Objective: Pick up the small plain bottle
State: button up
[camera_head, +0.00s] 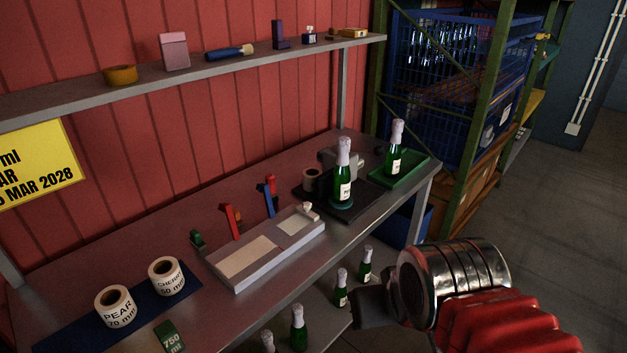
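Several green bottles with pale foil tops stand on a lower level below the bench. A small one with a white label (341,296) and another labelled one (365,270) stand left of my gripper (368,304). A green bottle (298,332) at the bottom edge shows no clear label; its base is cut off. Only the top of a further bottle (267,341) shows. I cannot tell for sure which is the small plain one. My gripper is a dark shape at the end of my arm, lower right, beside these bottles. Its fingers are not clear, and no held thing shows.
On the bench, a labelled bottle (343,190) stands on a dark base and another (394,160) on a green tray (413,168). A grey fixture (262,262) and label rolls (115,307) lie left. The bench's front edge overhangs the lower bottles. Open floor lies right.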

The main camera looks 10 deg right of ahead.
aim_at(341, 183)
jog(key=u, duration=0.6)
jog(key=i, duration=1)
jog(key=u, duration=0.05)
